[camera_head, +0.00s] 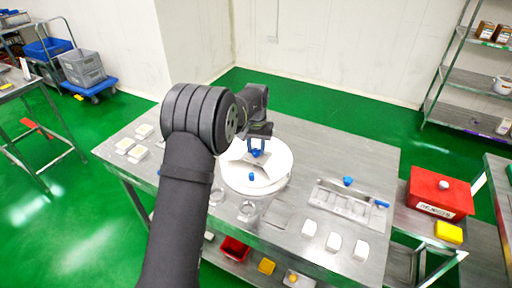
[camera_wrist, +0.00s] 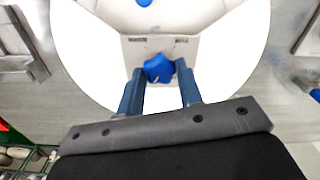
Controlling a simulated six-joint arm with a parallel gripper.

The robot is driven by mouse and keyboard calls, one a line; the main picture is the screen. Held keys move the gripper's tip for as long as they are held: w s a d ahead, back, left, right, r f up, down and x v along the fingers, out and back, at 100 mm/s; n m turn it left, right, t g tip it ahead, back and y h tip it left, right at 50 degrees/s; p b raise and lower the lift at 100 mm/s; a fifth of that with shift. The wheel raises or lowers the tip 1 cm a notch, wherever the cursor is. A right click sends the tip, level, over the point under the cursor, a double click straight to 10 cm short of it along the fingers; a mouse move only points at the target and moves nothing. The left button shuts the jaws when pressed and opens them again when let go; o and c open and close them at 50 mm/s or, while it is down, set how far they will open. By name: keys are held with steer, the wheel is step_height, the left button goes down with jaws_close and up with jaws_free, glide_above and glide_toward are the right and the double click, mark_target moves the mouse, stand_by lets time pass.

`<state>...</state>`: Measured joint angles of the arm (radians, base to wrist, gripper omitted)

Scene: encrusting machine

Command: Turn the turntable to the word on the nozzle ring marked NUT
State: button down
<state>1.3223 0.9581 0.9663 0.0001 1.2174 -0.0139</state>
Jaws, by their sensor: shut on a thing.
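The turntable is a round white disc (camera_head: 275,172) on the steel table, with pale angled plates on top. It fills much of the wrist view (camera_wrist: 85,45). My gripper (camera_head: 257,150) reaches down over the far part of the disc. In the wrist view its two blue fingers (camera_wrist: 160,78) are shut on a blue knob (camera_wrist: 158,68) in front of a pale plate with small dark marks. Another blue knob (camera_head: 252,177) shows on the near side of the disc. I cannot read any word, NUT included, on a nozzle ring.
Several white blocks (camera_head: 334,244) stand at the table's front right, and pale pieces (camera_head: 137,153) at the left. A steel tray (camera_head: 345,205) with blue-handled items lies to the right. A red box (camera_head: 440,194) and a yellow block (camera_head: 448,232) are beyond the right edge.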

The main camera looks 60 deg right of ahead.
steer(key=shift+m, duration=1.3)
steer(key=c, duration=1)
jaws_free()
step_height(320, 180, up, 18)
steer(key=shift+f, duration=0.25)
steer(key=shift+f, duration=0.1)
step_height(320, 180, down, 17)
steer(key=shift+f, duration=0.15)
